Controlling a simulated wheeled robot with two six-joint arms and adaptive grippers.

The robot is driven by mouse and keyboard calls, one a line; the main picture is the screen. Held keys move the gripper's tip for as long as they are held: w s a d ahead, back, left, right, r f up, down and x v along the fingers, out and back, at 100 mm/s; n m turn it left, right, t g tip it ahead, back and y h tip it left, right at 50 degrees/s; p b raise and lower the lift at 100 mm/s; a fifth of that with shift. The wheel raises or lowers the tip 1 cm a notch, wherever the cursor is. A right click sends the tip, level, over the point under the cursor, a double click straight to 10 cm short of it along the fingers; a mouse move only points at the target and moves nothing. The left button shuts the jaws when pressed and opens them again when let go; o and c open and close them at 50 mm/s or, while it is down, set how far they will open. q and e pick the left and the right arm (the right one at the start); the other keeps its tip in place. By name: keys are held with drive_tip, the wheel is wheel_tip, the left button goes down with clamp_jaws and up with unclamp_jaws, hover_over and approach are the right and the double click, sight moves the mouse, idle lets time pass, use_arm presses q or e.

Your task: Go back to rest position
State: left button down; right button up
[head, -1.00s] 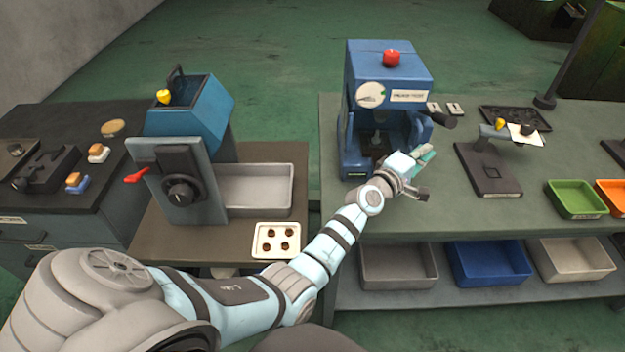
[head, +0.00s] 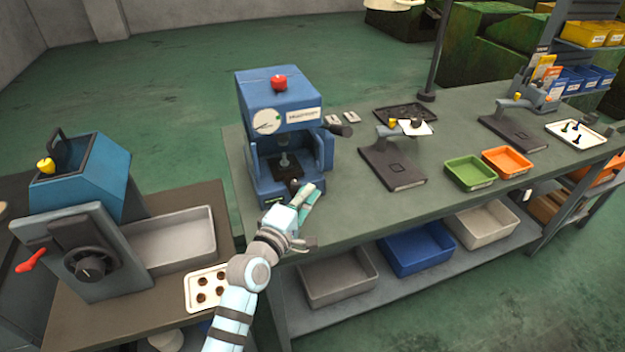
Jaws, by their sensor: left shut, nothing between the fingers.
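My left gripper (head: 306,217) is shut with nothing in it. It is in front of the blue press (head: 285,115), over the front edge of the grey-green workbench (head: 365,220). The arm reaches up to it from the bottom of the head view. The press has a red knob (head: 279,83) on top and a dark lever at its right. My right gripper is not in the head view.
A blue heading machine (head: 85,180) with a red handle and a grey bin (head: 172,240) stands at left. Bins (head: 470,172) and stands (head: 395,172) occupy the bench to the right.

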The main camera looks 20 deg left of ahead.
use_arm(q)
drive_tip(key=s+a+f+m+g+y, duration=0.1)
drive_tip(key=s+a+f+m+g, duration=0.1)
drive_tip(key=s+f+m+g, duration=1)
drive_tip(key=s+a+f+m+g+y, duration=0.1)
drive_tip(key=s+a+f+m+y, duration=0.15)
drive_tip(key=s, duration=0.85)
drive_tip(key=s+a+f+m+g+y, duration=0.1)
drive_tip(key=s+a+f+m, duration=0.2)
drive_tip(key=s, duration=0.8)
drive_tip(key=s+a+f+n+g, duration=0.1)
drive_tip(key=a+f, duration=0.2)
drive_tip(key=f, duration=1.6)
drive_tip(key=s+f+g, duration=0.1)
drive_tip(key=s+f, duration=1.2)
drive_tip(key=s, duration=0.1)
drive_tip(key=shift+s+a+f, duration=0.2)
drive_tip(key=shift+s+a, duration=0.15)
drive_tip(key=shift+a, duration=0.1)
drive_tip(key=c, duration=2.3)
unclamp_jaws()
drive_tip(key=shift+n, duration=0.25)
